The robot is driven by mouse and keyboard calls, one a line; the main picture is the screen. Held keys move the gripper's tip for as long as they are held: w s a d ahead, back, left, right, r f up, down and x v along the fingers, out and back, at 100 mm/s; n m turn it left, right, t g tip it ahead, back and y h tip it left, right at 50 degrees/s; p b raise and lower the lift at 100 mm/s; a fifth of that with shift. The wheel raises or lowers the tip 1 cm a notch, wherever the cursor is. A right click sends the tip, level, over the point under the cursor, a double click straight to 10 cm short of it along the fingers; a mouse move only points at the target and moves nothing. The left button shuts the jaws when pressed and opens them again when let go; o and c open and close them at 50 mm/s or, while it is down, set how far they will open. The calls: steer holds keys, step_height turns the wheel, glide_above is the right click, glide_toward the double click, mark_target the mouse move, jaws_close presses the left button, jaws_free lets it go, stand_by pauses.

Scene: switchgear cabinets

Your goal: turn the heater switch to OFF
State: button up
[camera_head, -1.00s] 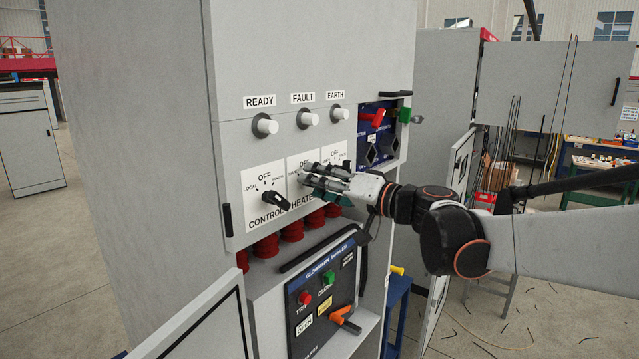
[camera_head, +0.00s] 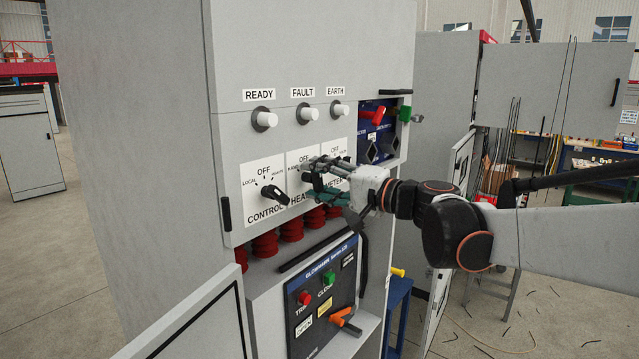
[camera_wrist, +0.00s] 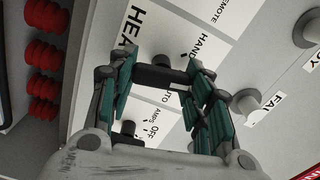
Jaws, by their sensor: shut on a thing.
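The heater switch is on the middle of three white plates on the grey cabinet front; its OFF label (camera_head: 304,159) shows in the head view, while my fingers hide its knob there. In the wrist view the black heater knob (camera_wrist: 160,76) sits between the two green-padded fingertips, with HAND and AUTO printed beside it. My gripper (camera_head: 316,176) is shut on this knob, coming from the right; in the wrist view my gripper (camera_wrist: 158,82) has one finger on each side. Which label the knob points at cannot be told.
The control switch (camera_head: 275,193) is close on the left; the meter switch (camera_wrist: 128,128) is partly behind my gripper in the wrist view. White lamps (camera_head: 306,113) sit above. Below are red insulators (camera_head: 291,228) and a breaker panel (camera_head: 322,296). An open door (camera_head: 200,320) stands at lower left.

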steer(key=shift+f+m, duration=0.1)
steer(key=shift+m, duration=1)
steer(key=o, duration=1.1)
steer(key=shift+d, duration=0.1)
steer(key=v, duration=1.1)
steer(key=shift+s+d, duration=0.3)
steer(key=shift+b, duration=0.3)
